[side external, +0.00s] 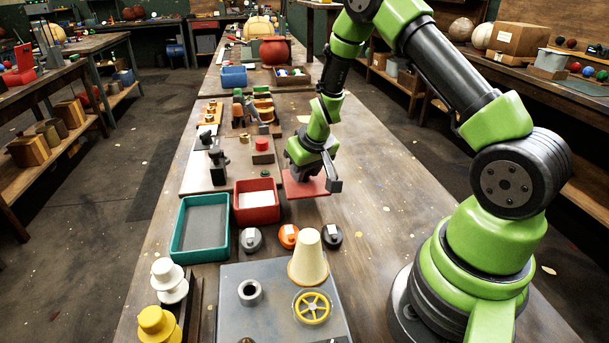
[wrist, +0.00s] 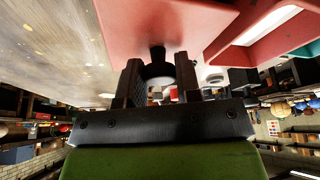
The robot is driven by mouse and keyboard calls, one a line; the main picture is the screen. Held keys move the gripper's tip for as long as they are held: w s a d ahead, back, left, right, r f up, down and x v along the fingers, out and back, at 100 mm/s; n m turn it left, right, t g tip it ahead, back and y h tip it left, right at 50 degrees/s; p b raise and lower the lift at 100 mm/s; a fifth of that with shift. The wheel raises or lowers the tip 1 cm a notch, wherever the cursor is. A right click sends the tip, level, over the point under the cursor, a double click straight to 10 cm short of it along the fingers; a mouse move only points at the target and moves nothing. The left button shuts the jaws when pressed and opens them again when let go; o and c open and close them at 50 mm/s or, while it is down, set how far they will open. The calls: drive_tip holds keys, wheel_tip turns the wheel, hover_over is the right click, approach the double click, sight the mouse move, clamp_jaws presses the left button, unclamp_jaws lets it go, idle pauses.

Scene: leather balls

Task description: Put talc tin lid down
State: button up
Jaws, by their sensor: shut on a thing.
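A red tray (side external: 257,218) with something white inside stands left of the mat, beside a teal tray (side external: 175,243). Grey, orange (side external: 288,236) and dark round items sit in front, near a cream cone (side external: 308,262). Bare bench (side external: 385,200) lies right of the mat.

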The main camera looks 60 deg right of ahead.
drive_tip(key=shift+f, duration=0.95)
drive_tip(key=shift+f, duration=0.45)
drive_tip(key=o, duration=0.9)
